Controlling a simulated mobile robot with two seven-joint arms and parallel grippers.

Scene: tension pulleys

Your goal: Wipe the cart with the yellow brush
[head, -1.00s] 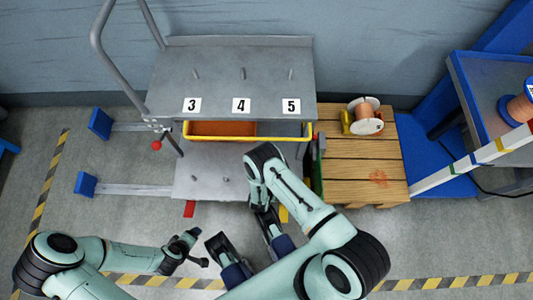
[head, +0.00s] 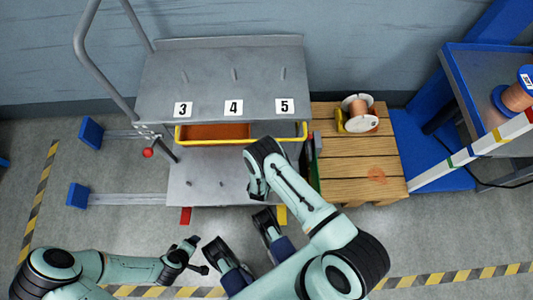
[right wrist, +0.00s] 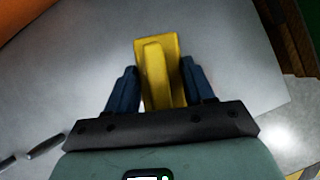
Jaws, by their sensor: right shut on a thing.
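The grey cart has a top shelf (head: 220,85) labelled 3, 4, 5 and a lower shelf (head: 200,190). My right gripper (right wrist: 158,72) is shut on the yellow brush (right wrist: 160,85), its two dark blue fingers on either side. The brush is over the grey lower shelf (right wrist: 75,95) in the right wrist view; I cannot tell whether it touches.
A yellow-rimmed orange bin (head: 215,132) sits between the shelves. Small pins stand on both shelves. A wooden pallet (head: 355,165) with a copper spool (head: 359,115) stands right of the cart. A blue bench (head: 470,90) is farther right. The cart's handle (head: 88,70) rises at left.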

